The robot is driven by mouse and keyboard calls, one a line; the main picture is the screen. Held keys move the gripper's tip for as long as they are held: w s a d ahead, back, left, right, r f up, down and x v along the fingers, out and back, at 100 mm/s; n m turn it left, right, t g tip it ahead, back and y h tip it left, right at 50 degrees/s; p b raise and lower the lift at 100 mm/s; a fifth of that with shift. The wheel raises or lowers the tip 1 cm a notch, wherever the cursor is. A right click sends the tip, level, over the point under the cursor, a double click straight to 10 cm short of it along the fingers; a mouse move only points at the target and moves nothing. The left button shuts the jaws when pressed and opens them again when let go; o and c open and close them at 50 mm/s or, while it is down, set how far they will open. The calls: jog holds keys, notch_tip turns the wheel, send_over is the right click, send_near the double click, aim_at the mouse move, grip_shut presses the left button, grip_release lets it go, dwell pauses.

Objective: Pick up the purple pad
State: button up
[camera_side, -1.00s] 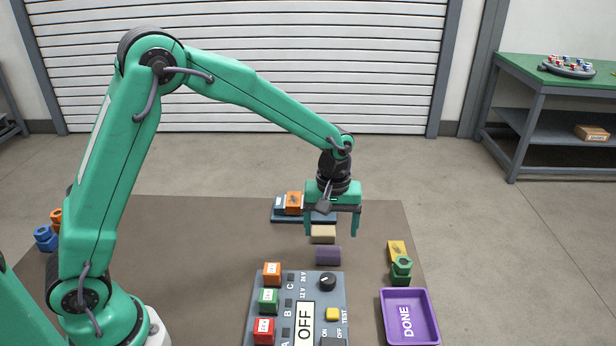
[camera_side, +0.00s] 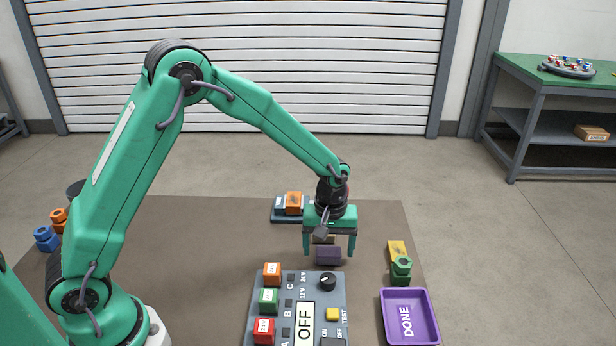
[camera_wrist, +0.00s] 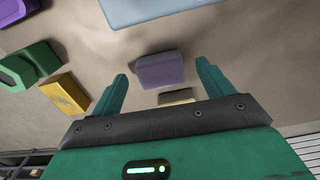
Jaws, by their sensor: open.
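The purple pad (camera_side: 328,256) is a small block lying on the brown mat, just behind the control panel. My gripper (camera_side: 329,252) is open and points down, with its fingers on either side of the pad in the side view. In the wrist view the purple pad (camera_wrist: 160,71) shows in the gap ahead of the two open fingertips of my gripper (camera_wrist: 160,72). I cannot tell whether a finger touches it. A tan block (camera_wrist: 176,97) lies beside the pad, closer to the gripper body in the wrist view and partly hidden.
The control panel (camera_side: 288,309) with coloured blocks and an OFF sign stands just in front. A purple DONE tray (camera_side: 432,318) is at the right, near a green part (camera_side: 401,269) and a yellow block (camera_side: 397,250). An orange block (camera_side: 293,203) sits on a blue tray behind.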

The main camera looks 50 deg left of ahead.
jog(key=shift+f, duration=0.9)
jog(key=c, duration=1.1)
jog(key=shift+o, duration=0.2)
jog(key=shift+r, duration=0.15)
jog(key=shift+r, duration=0.5)
jog(key=r, duration=0.3)
jog(key=shift+s+d+r, duration=0.1)
jog(key=shift+s+d, duration=0.05)
jog(key=shift+d, duration=0.05)
jog(key=s+d+r, duration=0.6)
jog(key=s+d, duration=0.1)
jog(key=d, duration=0.1)
jog(key=shift+s+d+r, duration=0.15)
jog(key=shift+s+r, duration=0.1)
